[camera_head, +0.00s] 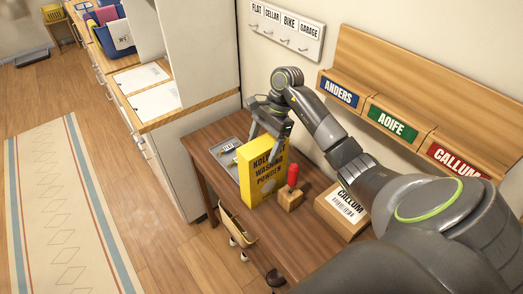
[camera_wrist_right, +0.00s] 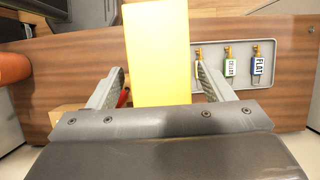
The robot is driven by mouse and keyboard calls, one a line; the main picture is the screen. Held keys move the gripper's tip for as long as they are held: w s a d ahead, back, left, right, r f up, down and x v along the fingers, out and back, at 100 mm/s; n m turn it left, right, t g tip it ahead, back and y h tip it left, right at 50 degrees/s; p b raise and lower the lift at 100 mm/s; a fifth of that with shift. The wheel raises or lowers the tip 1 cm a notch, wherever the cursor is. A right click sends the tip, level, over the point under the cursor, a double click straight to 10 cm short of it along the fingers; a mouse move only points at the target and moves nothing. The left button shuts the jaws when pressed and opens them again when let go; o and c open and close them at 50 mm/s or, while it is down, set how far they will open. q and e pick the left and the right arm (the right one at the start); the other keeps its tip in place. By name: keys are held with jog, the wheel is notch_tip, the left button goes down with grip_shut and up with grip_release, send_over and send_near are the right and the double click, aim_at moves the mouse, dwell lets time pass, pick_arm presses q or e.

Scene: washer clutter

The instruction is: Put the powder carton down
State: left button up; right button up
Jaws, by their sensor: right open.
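The yellow powder carton (camera_head: 261,178), lettered as washing powder, stands upright on the brown wooden table (camera_head: 300,248). My right gripper (camera_head: 265,127) is at the carton's top, reaching in from the right. In the right wrist view the carton (camera_wrist_right: 158,50) lies between the two spread fingers (camera_wrist_right: 158,85), with a visible gap on each side. The jaws are open. The carton's underside is hidden. My left gripper is not in view.
A grey tray (camera_head: 214,150) with tagged keys lies left of the carton. A red-handled tool (camera_head: 292,175) in a wooden block and a cardboard box (camera_head: 340,213) labelled CALLUM stand on its right. A wall shelf (camera_head: 385,117) and hook rack (camera_head: 287,34) are behind. The table front is clear.

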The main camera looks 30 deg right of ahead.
jog(key=p+v, duration=0.5)
jog(key=v, duration=0.5)
jog(key=shift+p, duration=0.4)
jog(key=shift+a, duration=0.1)
